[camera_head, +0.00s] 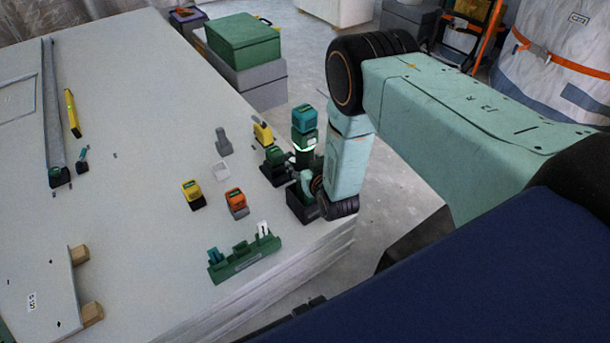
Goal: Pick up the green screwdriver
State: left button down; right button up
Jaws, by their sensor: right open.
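I cannot tell whether the fingers touch the tool. My left gripper is not in view.
Close by are a green-and-black block (274,162), a yellow block (263,133), an orange block (236,200) and a yellow-topped block (193,193). A green rack (244,260) lies in front. Green case (243,40) stands behind.

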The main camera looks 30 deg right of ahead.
jog(key=shift+c, duration=0.2)
grip_shut()
dwell(0.6)
jog(key=shift+w+r, duration=0.2)
